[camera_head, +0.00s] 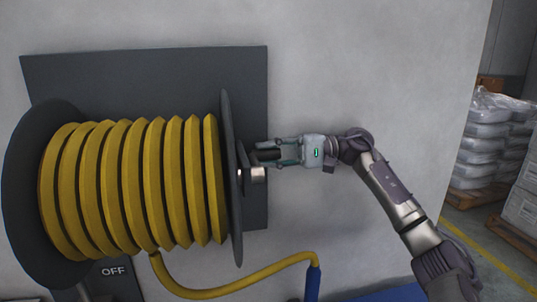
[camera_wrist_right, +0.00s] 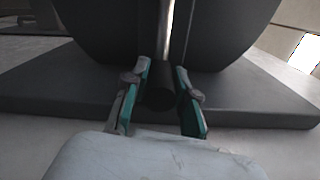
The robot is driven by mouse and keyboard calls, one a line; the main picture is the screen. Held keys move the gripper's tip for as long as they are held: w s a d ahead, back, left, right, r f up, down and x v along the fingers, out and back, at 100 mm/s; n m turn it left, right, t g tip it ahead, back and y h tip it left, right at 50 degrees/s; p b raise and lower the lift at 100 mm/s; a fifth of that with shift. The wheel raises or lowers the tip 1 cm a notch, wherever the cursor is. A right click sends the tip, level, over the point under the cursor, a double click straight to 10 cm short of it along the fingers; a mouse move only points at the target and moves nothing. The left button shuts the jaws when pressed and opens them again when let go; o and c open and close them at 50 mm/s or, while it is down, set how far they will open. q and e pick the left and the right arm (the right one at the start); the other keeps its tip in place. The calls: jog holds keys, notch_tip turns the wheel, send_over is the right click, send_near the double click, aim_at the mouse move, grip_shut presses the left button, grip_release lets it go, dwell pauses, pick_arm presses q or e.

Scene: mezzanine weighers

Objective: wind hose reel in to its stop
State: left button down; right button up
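The hose reel (camera_head: 233,200) is wall-mounted, with a dark drum carrying several turns of yellow hose (camera_head: 130,190). A crank (camera_head: 245,180) with a metal hub (camera_head: 257,174) sits on its right flange. My right gripper (camera_head: 265,153) reaches in from the right, its fingers on either side of the black crank handle. In the right wrist view, the handle (camera_wrist_right: 161,88) lies between the two fingers (camera_wrist_right: 163,85), which look closed on it; exact contact is hard to see. My left gripper is not in view.
The loose hose end (camera_head: 240,281) hangs below the reel and rises to a blue nozzle (camera_head: 313,282). A grey backing plate (camera_head: 150,65) is on the wall behind. An OFF label (camera_head: 113,271) shows below the drum. Wrapped sacks on pallets (camera_head: 485,150) stand far right.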

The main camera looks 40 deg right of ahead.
grip_shut()
jog(key=shift+r+n+b, duration=0.25)
jog(key=shift+n+b, duration=0.35)
jog(key=shift+b, duration=0.4)
jog(key=r+n+b, duration=0.1)
jog(key=n+b, duration=0.1)
jog(key=shift+s+a+r+b, duration=0.1)
jog(key=shift+s+r+b, duration=0.05)
jog(key=shift+r+b, duration=0.2)
jog(key=shift+s+a+r+b, duration=0.1)
jog(key=shift+s+r+b, duration=0.15)
jog(key=shift+r+b, duration=0.7)
jog(key=s+a+r+n+b, duration=0.4)
jog(key=s+r+n+b, duration=0.1)
jog(key=s, duration=0.2)
jog(key=shift+n, duration=0.4)
